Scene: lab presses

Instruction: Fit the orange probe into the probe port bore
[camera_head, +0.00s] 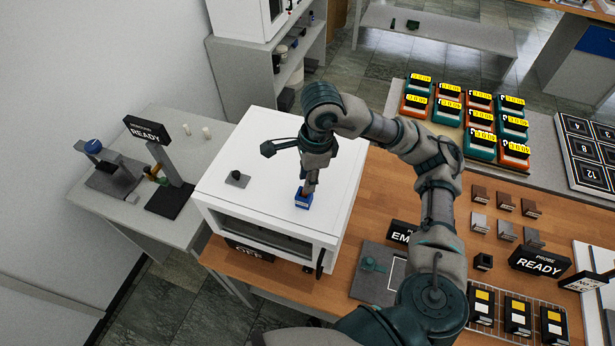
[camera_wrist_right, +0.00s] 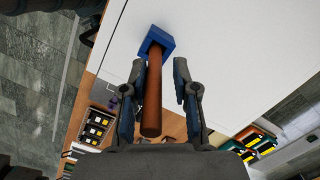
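The orange probe (camera_wrist_right: 152,100) is a brown-orange rod. In the right wrist view its far end meets a blue square block (camera_wrist_right: 154,42), and it appears to stand in that block. In the head view the blue block (camera_head: 302,200) sits on top of a white box-shaped oven (camera_head: 262,160); the bore itself is hidden. My right gripper (camera_head: 308,187) is above the block. In the wrist view its fingers (camera_wrist_right: 158,85) are open on either side of the rod, with a clear gap at the right finger. My left gripper is not in view.
A small dark knob piece (camera_head: 237,179) is also on the oven top. A wooden bench (camera_head: 380,220) to the right carries a grey pad (camera_head: 375,285), small blocks and a PROBE READY sign (camera_head: 539,262). A side table (camera_head: 200,160) stands at left.

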